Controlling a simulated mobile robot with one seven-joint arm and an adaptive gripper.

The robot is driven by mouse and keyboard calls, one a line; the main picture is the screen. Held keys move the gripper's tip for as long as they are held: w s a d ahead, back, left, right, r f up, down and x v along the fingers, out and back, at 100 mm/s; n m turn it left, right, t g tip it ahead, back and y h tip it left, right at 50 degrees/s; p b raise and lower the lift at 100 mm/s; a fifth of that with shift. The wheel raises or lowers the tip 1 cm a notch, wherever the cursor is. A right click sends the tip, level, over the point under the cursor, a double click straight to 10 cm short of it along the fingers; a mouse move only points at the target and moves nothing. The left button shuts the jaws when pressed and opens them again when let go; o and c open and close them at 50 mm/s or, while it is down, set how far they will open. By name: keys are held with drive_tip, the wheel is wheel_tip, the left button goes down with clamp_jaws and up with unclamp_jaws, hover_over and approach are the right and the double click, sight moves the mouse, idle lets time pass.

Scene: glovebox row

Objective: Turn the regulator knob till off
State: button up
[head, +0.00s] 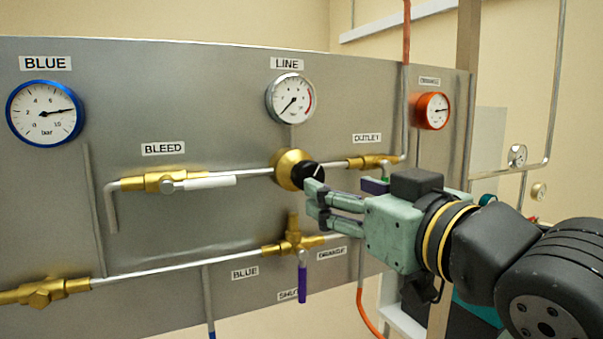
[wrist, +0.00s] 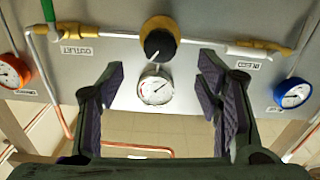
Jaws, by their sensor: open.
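The regulator is a brass body (head: 289,169) with a black round knob (head: 309,173) bearing a white mark, below the LINE gauge (head: 290,98). That gauge's needle points to the lower left. In the wrist view the knob (wrist: 159,45) shows at top centre, ahead of and between my fingertips. The LINE gauge (wrist: 155,87) also shows between the fingers. My gripper (head: 345,188) is open and empty, just right of and below the knob in the head view. Its fingers (wrist: 161,64) stand either side of the knob in the wrist view; I see no contact.
The BLEED valve (head: 165,182) with a white lever lies left, the OUTLET valve (head: 372,162) right. A purple-handled valve (head: 302,282) is below. A blue gauge (head: 45,113) and an orange gauge (head: 432,111) flank the panel. Pipes run close around the knob.

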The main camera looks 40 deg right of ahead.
sight(313, 177)
drive_tip(key=p+x, duration=0.3)
drive_tip(key=x, duration=0.5)
drive_tip(key=shift+w+r, duration=0.1)
drive_tip(key=shift+r, duration=0.05)
drive_tip(key=shift+x, duration=0.8)
drive_tip(key=shift+a, duration=0.1)
drive_tip(key=shift+c, duration=0.3)
drive_tip(key=c, duration=1.1)
